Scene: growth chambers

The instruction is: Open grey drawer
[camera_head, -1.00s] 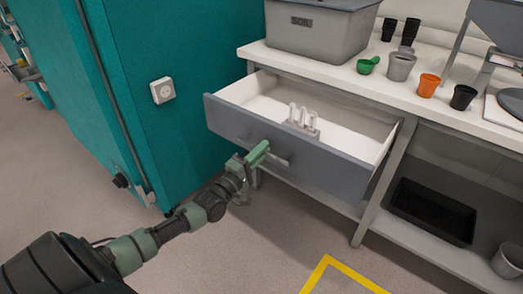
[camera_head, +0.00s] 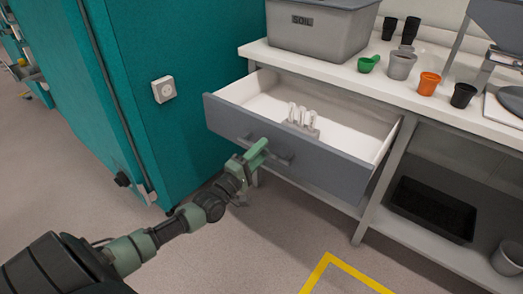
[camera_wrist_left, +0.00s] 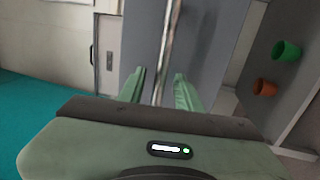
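The grey drawer (camera_head: 330,166) under the white bench is pulled well out, and its white inside shows. A bar handle (camera_head: 284,161) runs along its front; it also shows in the left wrist view (camera_wrist_left: 166,45). My left gripper (camera_head: 262,148) is at the drawer front, by the handle. In the left wrist view its two fingers (camera_wrist_left: 159,88) are spread, with the handle bar between them and gaps on both sides. A small holder with white looped items (camera_head: 303,119) stands inside the drawer. My right gripper is not in view.
A grey SOIL bin (camera_head: 318,32), a green scoop (camera_head: 368,65) and several pots stand on the bench (camera_head: 440,108). A teal cabinet (camera_head: 170,125) is at the left. A black tray (camera_head: 432,210) is on the lower shelf. Floor in front is clear.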

